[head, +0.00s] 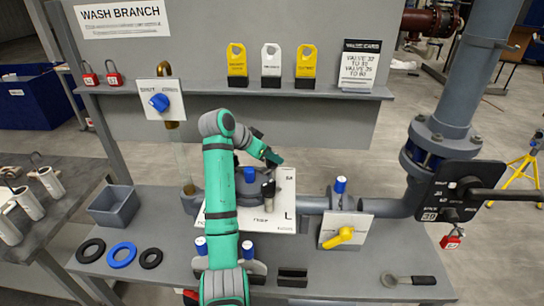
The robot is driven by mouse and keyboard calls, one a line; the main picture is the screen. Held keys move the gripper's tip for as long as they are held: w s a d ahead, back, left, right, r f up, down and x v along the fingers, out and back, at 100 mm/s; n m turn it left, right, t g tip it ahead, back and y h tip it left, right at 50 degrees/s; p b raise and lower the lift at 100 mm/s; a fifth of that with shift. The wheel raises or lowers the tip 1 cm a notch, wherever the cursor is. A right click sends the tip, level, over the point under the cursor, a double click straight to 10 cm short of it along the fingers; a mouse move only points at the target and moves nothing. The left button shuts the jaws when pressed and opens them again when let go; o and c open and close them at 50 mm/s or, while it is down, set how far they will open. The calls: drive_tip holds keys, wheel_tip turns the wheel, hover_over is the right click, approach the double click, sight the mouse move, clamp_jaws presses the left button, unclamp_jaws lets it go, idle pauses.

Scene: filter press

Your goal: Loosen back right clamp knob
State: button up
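A dark round housing (242,187) stands on the bench, partly behind my arm, with a white labelled plate (286,205) around it. A blue knob (249,174) stands upright near its middle. A dark upright knob or handle (268,189) with a paler top is on its right side; I cannot tell whether this is the back right clamp knob. My teal arm rises in front of the housing and bends over at the top. The hand end of my arm (270,156) is above the housing's back right side. Its fingers are too small and covered to read, and I cannot tell whether they touch anything.
A shelf (310,92) with yellow and white tags runs behind the bench. A pipe with a yellow-handled valve (342,236) is to the right. A grey bin (114,206) and several rings (121,254) lie left. A wrench (408,280) lies front right. The bench's front right is mostly clear.

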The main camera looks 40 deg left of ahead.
drive_tip(key=shift+w+f, duration=0.15)
clamp_jaws()
